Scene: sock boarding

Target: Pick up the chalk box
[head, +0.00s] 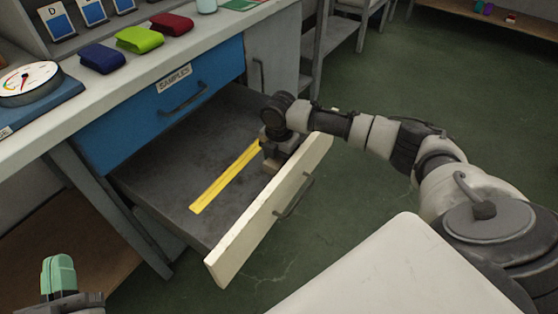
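A small beige block (271,166), possibly the chalk box, shows in the open drawer near its front right corner. It is mostly hidden by my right gripper (274,157), which points down into the drawer right over it. I cannot tell whether the fingers are closed on the block. My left gripper (66,298) is at the bottom left, away from the drawer. A mint-green object (59,274) stands up at its fingers and appears held; the lower part is hidden.
A yellow strip (225,178) lies in the drawer (165,192), whose pale front panel (250,225) stands pulled out. Above are a closed blue drawer (150,110) labelled SAMPLES and a counter with rolled blue, green and red cloths (140,39) and a dial scale (28,82).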

